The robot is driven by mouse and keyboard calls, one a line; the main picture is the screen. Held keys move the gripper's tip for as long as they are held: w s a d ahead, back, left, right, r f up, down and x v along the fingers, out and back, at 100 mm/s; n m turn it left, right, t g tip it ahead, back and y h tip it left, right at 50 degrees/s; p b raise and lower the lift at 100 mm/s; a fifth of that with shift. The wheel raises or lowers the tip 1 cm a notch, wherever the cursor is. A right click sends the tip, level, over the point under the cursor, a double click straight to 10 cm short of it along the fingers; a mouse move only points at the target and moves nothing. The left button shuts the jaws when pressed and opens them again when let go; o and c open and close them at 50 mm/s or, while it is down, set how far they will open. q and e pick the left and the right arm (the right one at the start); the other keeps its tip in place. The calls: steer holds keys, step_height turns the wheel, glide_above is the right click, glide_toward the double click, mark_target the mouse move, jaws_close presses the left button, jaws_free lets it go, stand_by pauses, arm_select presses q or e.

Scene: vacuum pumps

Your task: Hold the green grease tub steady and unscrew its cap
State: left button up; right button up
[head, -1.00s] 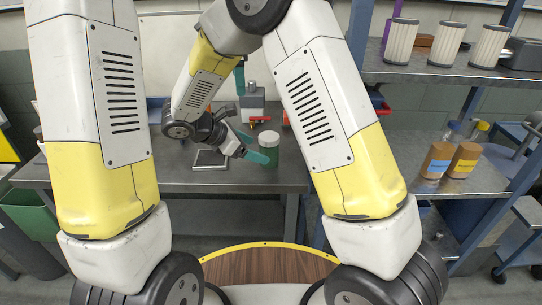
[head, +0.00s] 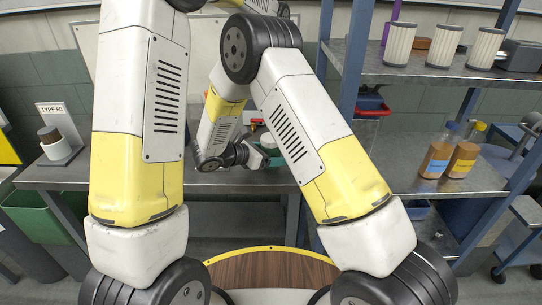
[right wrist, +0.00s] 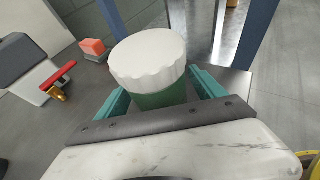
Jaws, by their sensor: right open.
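The grease tub (right wrist: 160,92) has a green body and a white ribbed cap (right wrist: 148,53). It stands upright on the grey workbench (right wrist: 232,80). In the head view its white cap (head: 267,140) shows just behind my right arm. My right gripper (head: 265,156) reaches in from the left and is open. In the right wrist view its teal fingers (right wrist: 160,97) lie on both sides of the green body, below the cap. I cannot tell whether they touch it. My left arm rises on the left of the head view, and its gripper is out of view.
A grey device with a red handle (right wrist: 58,82) and an orange-red block (right wrist: 95,48) sit left of the tub in the right wrist view. A blue shelf post (head: 346,70) stands right of the bench. A stand marked TYPE 60 (head: 52,118) is at far left.

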mark_target(271, 137)
steer(key=shift+w+d+f, duration=0.1)
steer(key=shift+w+d, duration=0.05)
steer(key=shift+d, duration=0.05)
jaws_close()
stand_by(0.3)
arm_select(q)
steer(key=shift+f, duration=4)
